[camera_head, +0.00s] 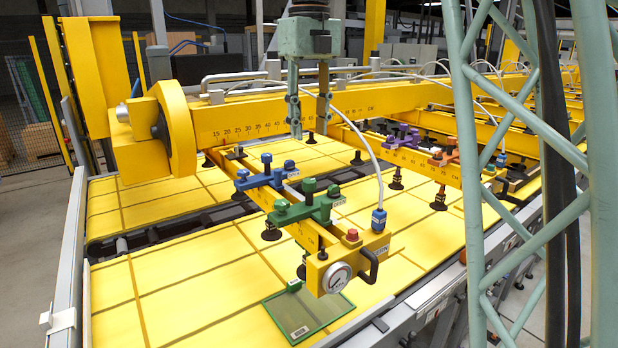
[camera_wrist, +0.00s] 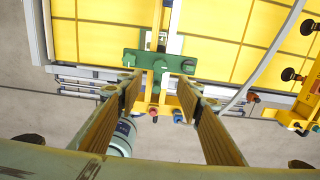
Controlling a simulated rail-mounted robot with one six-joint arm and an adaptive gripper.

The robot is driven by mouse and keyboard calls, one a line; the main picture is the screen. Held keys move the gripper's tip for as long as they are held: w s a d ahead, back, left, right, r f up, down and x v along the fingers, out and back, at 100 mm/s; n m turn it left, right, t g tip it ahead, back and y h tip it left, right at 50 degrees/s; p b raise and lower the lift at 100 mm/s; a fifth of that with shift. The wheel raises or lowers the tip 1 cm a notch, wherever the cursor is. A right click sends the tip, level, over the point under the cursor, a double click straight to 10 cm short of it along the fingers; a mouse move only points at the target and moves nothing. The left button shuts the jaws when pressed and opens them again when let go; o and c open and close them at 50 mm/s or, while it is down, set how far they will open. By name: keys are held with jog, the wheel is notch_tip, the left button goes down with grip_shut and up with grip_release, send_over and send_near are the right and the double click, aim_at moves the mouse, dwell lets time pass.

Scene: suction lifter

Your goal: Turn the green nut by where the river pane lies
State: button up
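A green clamp (camera_head: 300,210) sits across the yellow beam near its front end, with a tall green nut (camera_head: 309,187) in its middle and smaller green knobs at its ends. In the wrist view the green clamp (camera_wrist: 138,56) lies beyond my fingertips, with its nut (camera_wrist: 160,65) roughly centred between them. My gripper (camera_head: 309,132) hangs above and behind the clamp, fingers pointing down, open and empty. A glass pane (camera_head: 322,310) with a green tag and a dark label lies on the yellow bed below the beam's front end. The lettering is too small to read.
A blue clamp (camera_head: 262,180) stands close behind the green one. A purple clamp (camera_head: 402,137) and an orange clamp (camera_head: 445,158) sit on another beam to the right. A gauge (camera_head: 336,278) and a white hose (camera_head: 372,155) are near the beam's front end. A pale green lattice frame (camera_head: 465,150) stands at right.

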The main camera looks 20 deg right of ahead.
aim_at(309, 180)
jog(key=shift+f, duration=0.15)
jog(key=shift+f, duration=6.75)
jog(key=c, duration=0.9)
jog(key=shift+n, duration=0.6)
